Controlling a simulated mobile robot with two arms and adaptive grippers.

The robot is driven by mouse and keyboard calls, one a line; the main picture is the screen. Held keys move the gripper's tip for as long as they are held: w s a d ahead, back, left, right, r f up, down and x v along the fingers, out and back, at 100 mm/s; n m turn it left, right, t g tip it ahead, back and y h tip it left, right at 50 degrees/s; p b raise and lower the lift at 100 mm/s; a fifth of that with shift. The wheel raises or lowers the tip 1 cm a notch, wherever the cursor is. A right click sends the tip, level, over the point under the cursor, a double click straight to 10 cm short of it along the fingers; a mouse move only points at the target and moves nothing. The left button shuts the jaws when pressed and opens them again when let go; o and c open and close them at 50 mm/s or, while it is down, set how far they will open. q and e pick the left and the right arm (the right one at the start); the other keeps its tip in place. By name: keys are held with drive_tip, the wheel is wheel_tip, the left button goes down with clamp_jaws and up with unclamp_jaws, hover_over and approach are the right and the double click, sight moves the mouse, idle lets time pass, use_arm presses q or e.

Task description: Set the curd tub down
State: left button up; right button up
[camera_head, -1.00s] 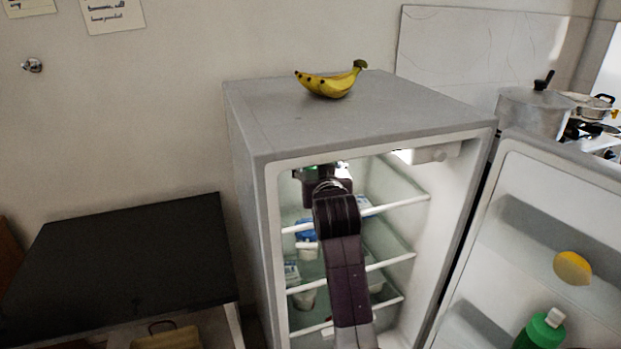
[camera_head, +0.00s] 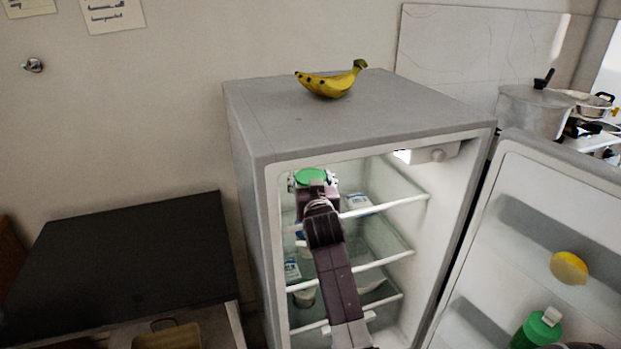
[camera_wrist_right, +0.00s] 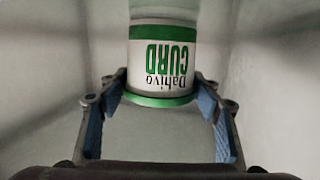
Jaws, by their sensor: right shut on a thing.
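The curd tub (camera_head: 310,175), white with a green lid, is inside the open fridge at the upper left. The right wrist view shows its white side (camera_wrist_right: 163,52) with green "CURD" lettering upside down. My right gripper (camera_head: 316,184) is shut on the tub, with a blue-padded finger on each side near the lid. In the head view the gripper hides most of the tub below the lid. Whether its base touches the shelf cannot be told. My left gripper is not in view.
The upper glass shelf (camera_head: 388,207) also bears a white-and-blue pack (camera_head: 358,201). More tubs stand lower, partly behind my arm. The fridge door (camera_head: 545,215) is open at right, holding a lemon (camera_head: 569,268) and a green bottle (camera_head: 537,330). Bananas (camera_head: 331,84) lie on top.

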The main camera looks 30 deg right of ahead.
drive_tip(key=o, duration=1.5)
drive_tip(key=v, duration=1.2)
drive_tip(key=shift+b, duration=0.45)
